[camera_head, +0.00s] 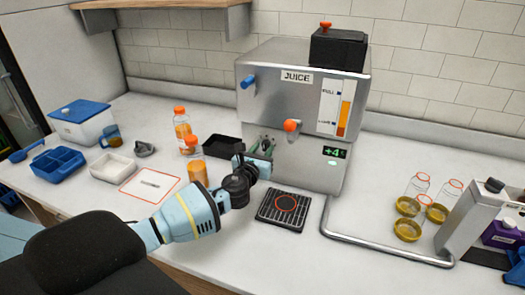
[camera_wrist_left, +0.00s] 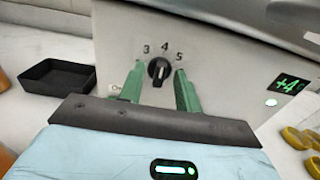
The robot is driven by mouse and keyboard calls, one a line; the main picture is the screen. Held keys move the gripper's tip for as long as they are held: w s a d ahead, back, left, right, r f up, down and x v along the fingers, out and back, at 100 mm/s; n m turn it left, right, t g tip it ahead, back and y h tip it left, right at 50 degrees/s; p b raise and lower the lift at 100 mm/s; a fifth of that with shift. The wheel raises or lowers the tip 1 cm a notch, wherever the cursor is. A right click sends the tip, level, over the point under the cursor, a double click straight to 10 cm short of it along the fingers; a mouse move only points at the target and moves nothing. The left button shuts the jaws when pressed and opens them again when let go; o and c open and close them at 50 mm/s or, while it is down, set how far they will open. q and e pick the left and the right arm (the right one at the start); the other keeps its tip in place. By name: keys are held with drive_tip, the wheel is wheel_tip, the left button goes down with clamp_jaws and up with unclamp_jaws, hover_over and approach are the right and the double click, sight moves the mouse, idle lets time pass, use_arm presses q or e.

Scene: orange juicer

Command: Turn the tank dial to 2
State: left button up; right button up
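The tank dial (camera_wrist_left: 159,71) is a small black knob with a white pointer line, on the front of the steel juicer (camera_head: 300,97). In the left wrist view the numbers 3, 4 and 5 show above it. The pointer line stands nearly upright, in line with the 4. Lower numbers are hidden, probably behind the left finger. My left gripper (camera_wrist_left: 160,70) is open, with one green finger on each side of the dial and visible gaps to it. In the head view my left gripper (camera_head: 264,146) is at the juicer's lower front and hides the dial. My right gripper is not seen.
A black tray (camera_head: 221,147) and orange bottles (camera_head: 182,130) stand left of my gripper. A drip grate (camera_head: 283,210) lies below it. An orange-tipped lever (camera_head: 291,126) sits just above right. A metal rail (camera_head: 385,252) and several jars stand right.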

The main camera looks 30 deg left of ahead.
use_arm(q)
drive_tip(key=shift+c, duration=0.2)
clamp_jaws()
drive_tip(key=n, duration=0.8)
drive_tip(key=shift+s+a+f+n, duration=0.1)
drive_tip(key=shift+n, duration=0.2)
drive_tip(key=n, duration=0.4)
drive_tip(key=shift+n, duration=0.3)
drive_tip(key=n, duration=0.4)
drive_tip(key=shift+f+n, duration=0.1)
drive_tip(key=shift+n, duration=0.2)
